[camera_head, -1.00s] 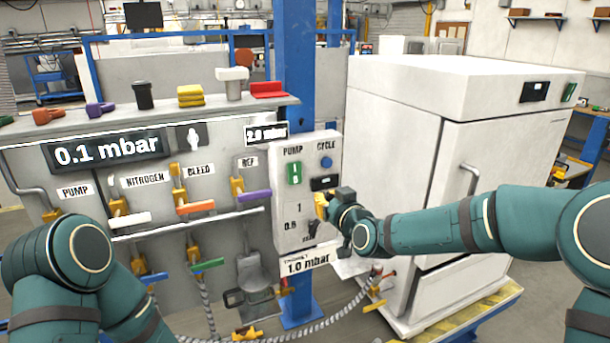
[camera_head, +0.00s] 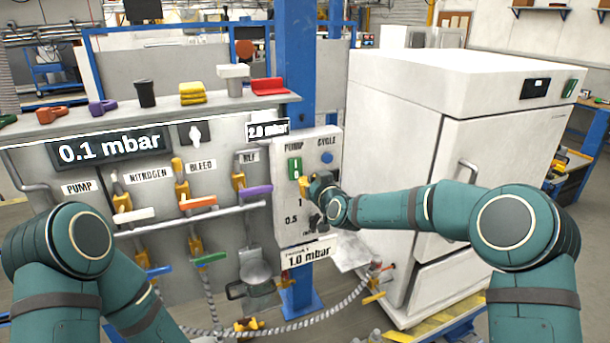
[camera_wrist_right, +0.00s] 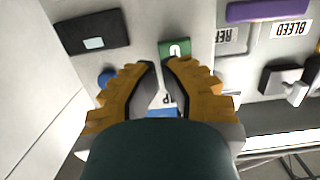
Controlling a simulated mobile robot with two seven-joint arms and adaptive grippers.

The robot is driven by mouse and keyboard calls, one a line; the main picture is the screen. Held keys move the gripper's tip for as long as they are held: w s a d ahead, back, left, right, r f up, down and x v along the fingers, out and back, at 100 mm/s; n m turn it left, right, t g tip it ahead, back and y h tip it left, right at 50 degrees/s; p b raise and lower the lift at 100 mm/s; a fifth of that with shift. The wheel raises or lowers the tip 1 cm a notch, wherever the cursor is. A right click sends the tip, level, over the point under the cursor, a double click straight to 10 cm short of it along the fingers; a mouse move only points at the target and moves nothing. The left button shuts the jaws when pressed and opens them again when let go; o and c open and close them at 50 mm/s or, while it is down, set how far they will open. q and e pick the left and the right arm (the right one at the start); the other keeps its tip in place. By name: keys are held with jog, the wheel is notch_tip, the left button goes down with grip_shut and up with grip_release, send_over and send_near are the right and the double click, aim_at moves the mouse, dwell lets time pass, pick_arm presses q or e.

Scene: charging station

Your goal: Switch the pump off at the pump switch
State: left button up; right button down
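The pump switch (camera_head: 295,168) is a green rocker under the PUMP label on the white control box (camera_head: 287,235). In the right wrist view the green switch (camera_wrist_right: 174,50) is just beyond the fingertips; that view is upside down. I cannot tell which side of it is pressed. My right gripper (camera_head: 306,186) is just below and right of the switch. In the wrist view its yellow fingers (camera_wrist_right: 160,65) curve inward with a narrow empty gap between the tips. I cannot tell whether they touch the box. My left arm is at the left; its gripper is not in view.
A blue CYCLE button (camera_head: 327,157) is right of the switch. Valves with coloured handles, such as the purple one (camera_head: 255,190), line the panel at left. A large white cabinet (camera_head: 400,110) stands close on the right. A blue post (camera_head: 303,80) rises behind the box.

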aim_at(303, 175)
pick_arm(q)
jog(key=shift+r+p, duration=0.45)
jog(key=shift+r, duration=0.15)
pick_arm(e)
jog(key=shift+x, duration=2.05)
pick_arm(q)
jog(key=shift+f, duration=0.1)
notch_tip(303, 175, down, 4)
jog(key=b, duration=0.3)
jog(key=shift+r, duration=0.25)
pick_arm(e)
jog(key=shift+w+a+t, duration=0.1)
jog(key=shift+w+t, duration=0.2)
jog(key=shift+t, duration=0.1)
pick_arm(q)
jog(key=shift+b, duration=0.35)
pick_arm(e)
jog(key=shift+f, duration=0.1)
